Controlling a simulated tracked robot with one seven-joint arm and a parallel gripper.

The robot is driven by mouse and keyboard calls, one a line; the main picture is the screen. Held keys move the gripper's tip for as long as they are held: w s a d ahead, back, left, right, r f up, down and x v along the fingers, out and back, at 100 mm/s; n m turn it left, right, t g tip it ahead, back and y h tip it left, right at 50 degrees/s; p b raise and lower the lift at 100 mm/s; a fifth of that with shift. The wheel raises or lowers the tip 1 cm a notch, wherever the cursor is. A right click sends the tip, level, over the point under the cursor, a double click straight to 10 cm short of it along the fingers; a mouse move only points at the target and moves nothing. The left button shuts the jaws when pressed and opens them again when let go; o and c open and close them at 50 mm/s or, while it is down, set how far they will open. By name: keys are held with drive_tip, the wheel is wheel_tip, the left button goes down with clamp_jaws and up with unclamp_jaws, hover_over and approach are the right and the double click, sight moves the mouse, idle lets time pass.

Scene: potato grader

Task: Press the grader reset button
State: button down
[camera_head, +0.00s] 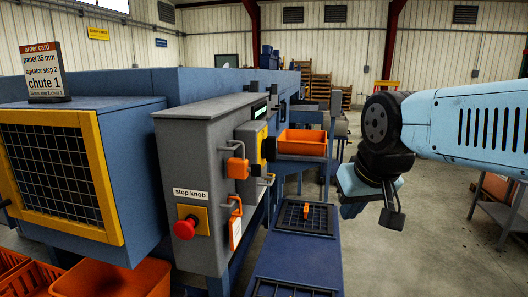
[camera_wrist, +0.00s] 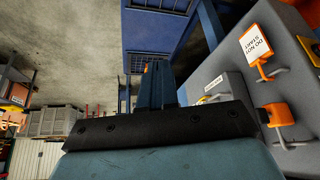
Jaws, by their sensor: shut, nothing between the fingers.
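A grey control cabinet (camera_head: 190,150) stands left of centre in the head view and fills the right of the wrist view (camera_wrist: 235,85). Its end carries a red stop knob (camera_head: 185,228) on a yellow plate, under a "stop knob" label. On its side are a yellow box (camera_head: 252,140) with a dark round part, and orange fittings (camera_head: 237,168). I cannot pick out a reset button for certain. My gripper (camera_wrist: 155,88) is shut and empty, apart from the cabinet. In the head view it hangs to the right of the cabinet, its fingertips hard to see.
An orange bin (camera_head: 302,143) and a blue grated platform (camera_head: 300,245) lie beyond and beside the cabinet. A grey table (camera_head: 500,215) stands at right. Open concrete floor (camera_head: 420,245) lies between.

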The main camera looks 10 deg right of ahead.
drive_tip(key=w+d+r+n+t+h, duration=0.1)
drive_tip(key=w+d+n+t, duration=0.25)
drive_tip(key=w, duration=1.15)
drive_tip(key=w+d+r+n+t, duration=0.2)
drive_tip(key=w+d+t, duration=0.15)
drive_tip(key=w, duration=1.15)
drive_tip(key=w+a+f+n+t+y, duration=0.1)
drive_tip(key=w+f+n+y, duration=0.3)
drive_tip(key=w, duration=0.4)
drive_tip(key=w+f+n+t+y, duration=0.3)
drive_tip(key=w+f+n+y, duration=0.1)
drive_tip(key=w, duration=0.3)
drive_tip(key=shift+w+a+f+n+t, duration=0.25)
drive_tip(key=shift+w+a+n+t, duration=0.1)
drive_tip(key=shift+w+t, duration=0.05)
drive_tip(key=shift+a, duration=0.1)
drive_tip(key=w+a, duration=0.3)
drive_tip(key=a, duration=0.5)
drive_tip(key=shift+w, duration=0.15)
